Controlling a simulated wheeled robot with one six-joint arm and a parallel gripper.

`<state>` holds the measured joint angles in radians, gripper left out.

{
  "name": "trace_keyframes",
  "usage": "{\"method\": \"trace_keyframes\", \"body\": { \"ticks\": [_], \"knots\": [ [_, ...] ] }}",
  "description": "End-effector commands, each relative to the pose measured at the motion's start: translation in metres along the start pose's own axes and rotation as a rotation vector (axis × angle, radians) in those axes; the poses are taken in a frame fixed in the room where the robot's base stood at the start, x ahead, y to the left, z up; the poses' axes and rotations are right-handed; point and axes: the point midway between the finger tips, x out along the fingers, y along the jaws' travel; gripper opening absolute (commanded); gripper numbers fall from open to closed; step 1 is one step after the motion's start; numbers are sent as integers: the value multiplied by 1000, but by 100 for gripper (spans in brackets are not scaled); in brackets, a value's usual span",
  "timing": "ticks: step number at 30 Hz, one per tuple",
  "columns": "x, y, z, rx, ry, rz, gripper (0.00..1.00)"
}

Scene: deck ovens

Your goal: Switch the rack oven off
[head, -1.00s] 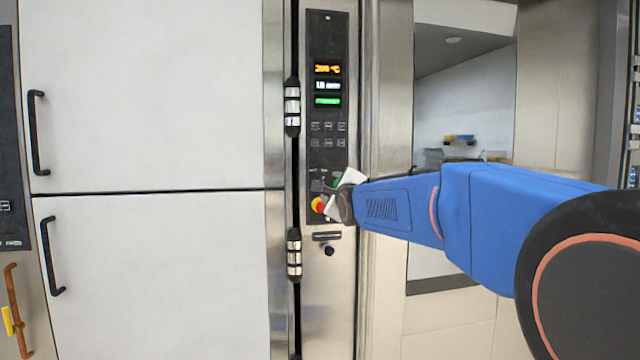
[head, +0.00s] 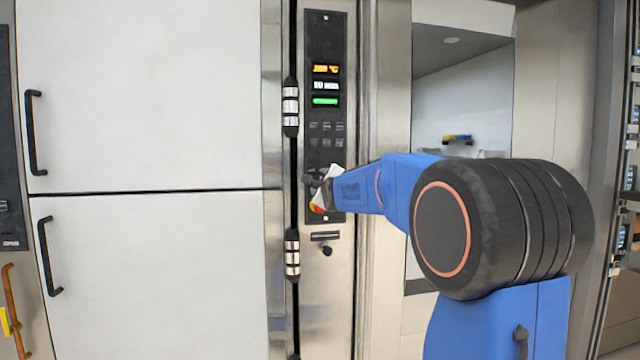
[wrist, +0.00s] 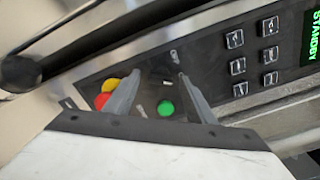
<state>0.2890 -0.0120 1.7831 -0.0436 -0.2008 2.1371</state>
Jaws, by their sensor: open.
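The oven's tall black control panel (head: 326,42) stands in the middle of the head view, with an amber, a white and a green display. In the wrist view the green display (wrist: 311,38) reads STANDBY. My gripper (wrist: 159,75) is open and empty at the panel's lower part. Its two fingers stand either side of a round green button (wrist: 166,108) and small light marks on the panel. A red and yellow emergency stop (wrist: 104,95) is beside the left finger. In the head view my gripper (head: 310,180) hides much of these controls. I cannot tell whether the fingers touch the panel.
Several dark square keys (wrist: 237,65) lie right of the fingers in the wrist view. White doors (head: 150,90) with black handles (head: 34,130) fill the left of the head view. Chrome hinges (head: 291,105) stand left of the panel. A recess (head: 462,100) opens to its right.

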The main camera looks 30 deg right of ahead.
Motion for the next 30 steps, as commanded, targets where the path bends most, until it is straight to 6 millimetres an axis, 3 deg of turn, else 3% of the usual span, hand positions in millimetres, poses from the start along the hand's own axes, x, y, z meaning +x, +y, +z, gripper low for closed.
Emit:
{"method": "trace_keyframes", "body": {
  "ticks": [11,16,30],
  "knots": [
    [4,0,0,0,0,0,48],
    [4,0,0,0,0,0,9],
    [4,1,0,-94,0,1,9]
  ]
}}
